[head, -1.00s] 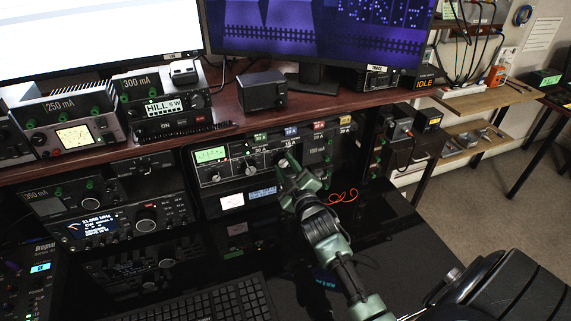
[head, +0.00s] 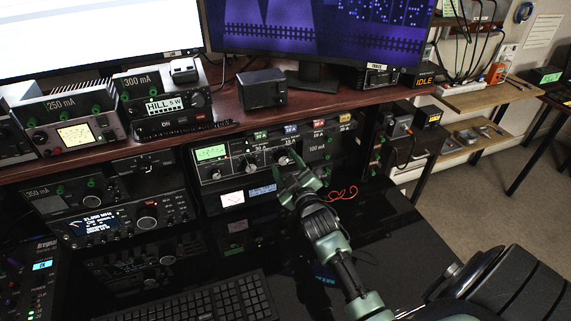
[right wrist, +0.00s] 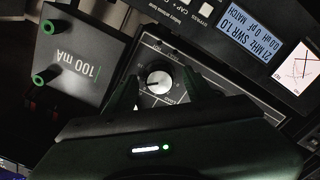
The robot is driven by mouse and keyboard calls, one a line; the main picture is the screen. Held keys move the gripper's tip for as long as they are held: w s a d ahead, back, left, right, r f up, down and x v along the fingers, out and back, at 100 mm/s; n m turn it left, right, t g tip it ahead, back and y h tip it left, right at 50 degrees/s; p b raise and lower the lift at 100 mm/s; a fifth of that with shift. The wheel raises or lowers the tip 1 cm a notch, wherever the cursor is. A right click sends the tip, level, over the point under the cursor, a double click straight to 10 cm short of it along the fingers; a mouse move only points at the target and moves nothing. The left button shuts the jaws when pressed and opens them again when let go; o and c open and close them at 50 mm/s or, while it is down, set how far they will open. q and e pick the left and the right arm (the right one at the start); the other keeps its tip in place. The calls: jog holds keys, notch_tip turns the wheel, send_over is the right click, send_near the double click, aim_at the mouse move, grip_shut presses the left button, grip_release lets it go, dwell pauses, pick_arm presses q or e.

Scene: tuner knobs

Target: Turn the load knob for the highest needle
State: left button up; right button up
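The tuner has a lit green meter (head: 211,153) at its left and a row of knobs on its front. Its needle is too small to read. The rightmost round knob (head: 283,158) is just beyond my right gripper (head: 289,168). In the right wrist view this knob (right wrist: 158,82) has a pale face and dark pointer. My right gripper's fingers (right wrist: 165,90) stand open on either side of it, with gaps between. My left gripper is not in view.
The 100 mA unit (right wrist: 77,65) is right beside the knob panel. A lower unit with a blue display (head: 262,191) sits under the tuner. The shelf edge (head: 225,130) runs above. A keyboard (head: 215,300) and red wire (head: 341,193) lie on the black desk.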

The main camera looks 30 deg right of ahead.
jog(key=b+v, duration=0.1)
jog(key=v, duration=0.6)
jog(key=shift+s, duration=0.4)
dwell(1.5)
jog(key=w+m, duration=0.2)
jog(key=m, duration=0.1)
jog(key=w+d+m+p, duration=0.1)
jog(key=w+m, duration=0.2)
jog(key=w+d+m+y, duration=0.1)
jog(key=w+m, duration=0.2)
jog(key=shift+r+m, duration=0.25)
jog(key=shift+m, duration=0.15)
jog(key=shift+s, duration=0.1)
jog(key=shift+c, duration=0.3)
